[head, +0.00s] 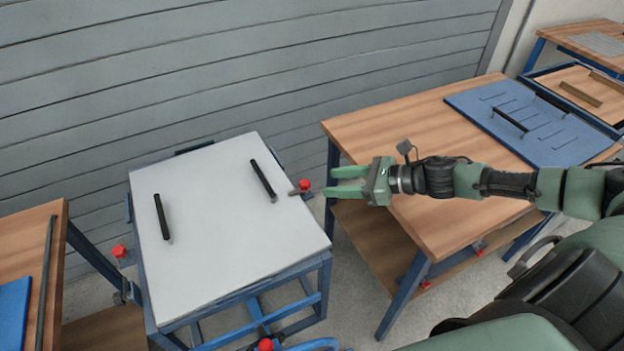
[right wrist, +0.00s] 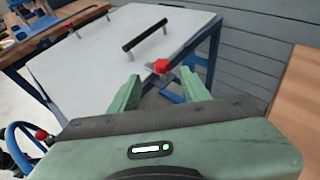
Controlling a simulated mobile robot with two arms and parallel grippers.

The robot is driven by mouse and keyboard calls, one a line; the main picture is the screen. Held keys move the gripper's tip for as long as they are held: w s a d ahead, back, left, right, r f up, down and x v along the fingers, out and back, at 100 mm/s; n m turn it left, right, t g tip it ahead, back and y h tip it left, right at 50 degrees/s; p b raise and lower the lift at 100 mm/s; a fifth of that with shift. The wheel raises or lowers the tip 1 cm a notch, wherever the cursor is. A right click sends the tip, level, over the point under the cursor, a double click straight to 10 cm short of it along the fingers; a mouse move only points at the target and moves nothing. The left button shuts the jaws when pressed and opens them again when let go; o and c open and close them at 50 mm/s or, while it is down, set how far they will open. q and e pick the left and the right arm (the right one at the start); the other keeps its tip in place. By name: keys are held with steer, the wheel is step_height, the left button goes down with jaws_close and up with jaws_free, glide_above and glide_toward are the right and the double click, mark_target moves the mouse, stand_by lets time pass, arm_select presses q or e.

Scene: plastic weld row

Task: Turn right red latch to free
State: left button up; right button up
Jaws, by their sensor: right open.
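The right red latch (head: 305,184) has a red knob on a short metal arm at the right edge of the white panel (head: 205,265). The latch knob also shows in the right wrist view (right wrist: 161,66), just beyond and between the fingertips. My right gripper (head: 331,181) is open and empty, its green fingers pointing left at the knob with a small gap. In the right wrist view the fingers (right wrist: 158,82) are spread apart. My left gripper is not in view.
The panel has two black handles (head: 262,180) and lies on a blue frame. Another red knob (head: 119,251) is at its left edge and one (head: 265,345) at the front. A wooden table (head: 430,130) with a blue board (head: 520,122) stands under my right arm. A grey wall is behind.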

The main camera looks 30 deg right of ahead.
mark_target(307, 183)
steer(key=p+x, duration=0.1)
steer(key=x, duration=0.4)
steer(key=shift+w, duration=0.2)
steer(key=shift+w+a+f+p, duration=0.1)
steer(key=shift+w+a+p, duration=0.15)
steer(key=shift+p, duration=0.1)
steer(key=shift+w+a+f, duration=0.25)
steer(key=shift+w+f, duration=0.05)
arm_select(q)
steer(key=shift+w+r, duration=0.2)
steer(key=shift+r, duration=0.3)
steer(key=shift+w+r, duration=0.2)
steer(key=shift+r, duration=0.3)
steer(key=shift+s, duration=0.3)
arm_select(e)
jaws_close()
